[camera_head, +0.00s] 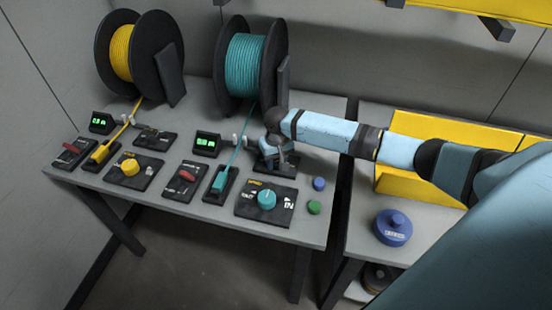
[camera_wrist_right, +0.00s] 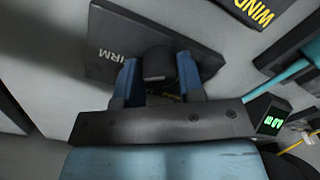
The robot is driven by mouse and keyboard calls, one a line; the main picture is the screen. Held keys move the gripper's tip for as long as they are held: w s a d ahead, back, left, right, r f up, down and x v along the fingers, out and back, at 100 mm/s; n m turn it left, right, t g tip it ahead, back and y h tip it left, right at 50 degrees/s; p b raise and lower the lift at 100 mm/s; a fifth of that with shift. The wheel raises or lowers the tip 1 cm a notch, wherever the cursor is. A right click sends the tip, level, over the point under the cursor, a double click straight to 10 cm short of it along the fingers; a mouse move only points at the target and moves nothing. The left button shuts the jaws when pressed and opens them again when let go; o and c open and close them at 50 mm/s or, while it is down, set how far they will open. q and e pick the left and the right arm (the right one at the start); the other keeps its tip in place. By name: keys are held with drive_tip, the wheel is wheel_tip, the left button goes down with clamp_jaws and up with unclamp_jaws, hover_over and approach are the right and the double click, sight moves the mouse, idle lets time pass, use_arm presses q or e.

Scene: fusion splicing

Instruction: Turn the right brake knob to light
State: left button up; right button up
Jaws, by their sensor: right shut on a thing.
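The right brake knob (camera_wrist_right: 157,62) is a dark knob on a black plate (camera_wrist_right: 105,45). The word FIRM is readable on the plate in the wrist view; the rest of the lettering is mostly covered. My right gripper (camera_wrist_right: 158,76) is shut on the knob, with one blue finger on each side. In the head view my right gripper (camera_head: 274,158) points down over the plate in front of the teal reel and hides the knob. I cannot read the knob's pointer. My left gripper is not in view.
The teal reel (camera_head: 245,65) stands behind, with its teal strand running forward. The teal speed knob (camera_head: 267,199) and blue and green buttons (camera_head: 319,183) are nearby. A display (camera_head: 207,144) is left of the gripper. A blue weight (camera_head: 393,227) sits on the right table.

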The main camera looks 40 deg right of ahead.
drive_tip(key=n+p, duration=0.2)
drive_tip(key=shift+r+p, duration=0.3)
drive_tip(key=shift+p, duration=0.1)
drive_tip(key=shift+n+p, duration=0.45)
drive_tip(key=shift+n, duration=0.15)
drive_tip(key=shift+n+p, duration=0.75)
drive_tip(key=shift+n, duration=0.15)
drive_tip(key=n+p, duration=0.1)
drive_tip(key=n, duration=0.1)
drive_tip(key=shift+f+n+p, duration=0.15)
drive_tip(key=shift+n+p, duration=0.6)
drive_tip(key=shift+n, duration=0.55)
drive_tip(key=shift+f+n, duration=0.1)
drive_tip(key=shift+n, duration=0.8)
